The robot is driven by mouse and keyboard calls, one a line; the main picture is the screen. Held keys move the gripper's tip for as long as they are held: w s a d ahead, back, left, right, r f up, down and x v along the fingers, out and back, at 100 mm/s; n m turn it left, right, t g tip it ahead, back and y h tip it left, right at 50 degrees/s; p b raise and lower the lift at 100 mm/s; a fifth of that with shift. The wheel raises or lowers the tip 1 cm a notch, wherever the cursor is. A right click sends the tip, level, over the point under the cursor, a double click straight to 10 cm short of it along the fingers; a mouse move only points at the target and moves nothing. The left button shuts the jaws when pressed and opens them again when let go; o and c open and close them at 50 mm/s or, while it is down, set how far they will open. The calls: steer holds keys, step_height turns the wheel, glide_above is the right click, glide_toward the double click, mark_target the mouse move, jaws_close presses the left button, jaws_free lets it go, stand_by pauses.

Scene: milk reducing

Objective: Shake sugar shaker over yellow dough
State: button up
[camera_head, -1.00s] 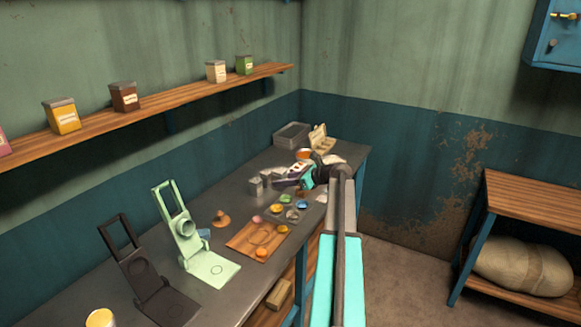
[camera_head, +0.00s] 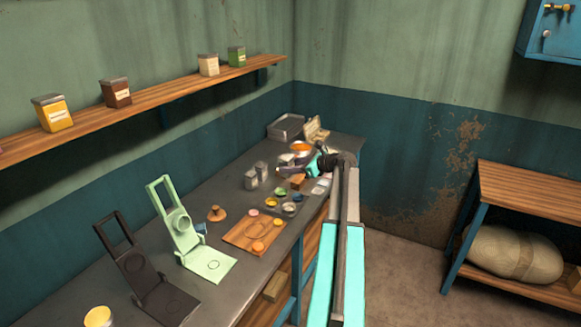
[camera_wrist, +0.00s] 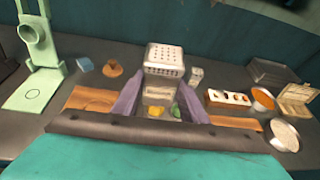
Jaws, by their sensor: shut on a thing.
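My gripper (camera_wrist: 160,105) has purple fingers, which are shut on a metal sugar shaker (camera_wrist: 164,62) with a perforated lid. In the wrist view it looks upright, and a pale label shows on its body. In the head view my gripper (camera_head: 293,159) is small, over the far part of the counter, and the held shaker is hard to make out. Yellow dough (camera_head: 270,202) lies in a small dish nearer the camera, apart from my gripper. Yellow (camera_wrist: 155,111) and green (camera_wrist: 176,110) patches also show between the fingers in the wrist view.
A wooden board (camera_head: 240,232) with several dough pieces, a green press (camera_head: 205,262) and a black press (camera_head: 165,302) stand nearer. A grey tray (camera_head: 286,127) and an open carton (camera_head: 314,130) are at the back.

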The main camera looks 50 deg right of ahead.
mark_target(287, 175)
steer(key=a+f+n+h, duration=0.1)
steer(key=n+t+h, duration=0.1)
steer(key=n, duration=0.1)
steer(key=shift+s+a+f, duration=0.25)
steer(key=shift+a+f, duration=0.1)
steer(key=shift+f, duration=0.05)
steer(key=shift+s+a+f+n+h+b, duration=0.1)
steer(key=shift+a+f+n+h+b, duration=0.35)
steer(key=shift+n, duration=0.45)
steer(key=shift+f+n+t+b, duration=0.25)
steer(key=shift+n+t+b, duration=0.05)
steer(key=shift+b, duration=0.95)
steer(key=f+n+h+b, duration=0.1)
steer(key=b, duration=0.4)
steer(key=a+n+t+b, duration=0.1)
steer(key=n+b, duration=0.1)
steer(key=b, duration=0.4)
steer(key=shift+s+a+f+n+h, duration=0.15)
steer(key=shift+a+f+n+h, duration=0.05)
steer(key=shift+f+n+h, duration=0.15)
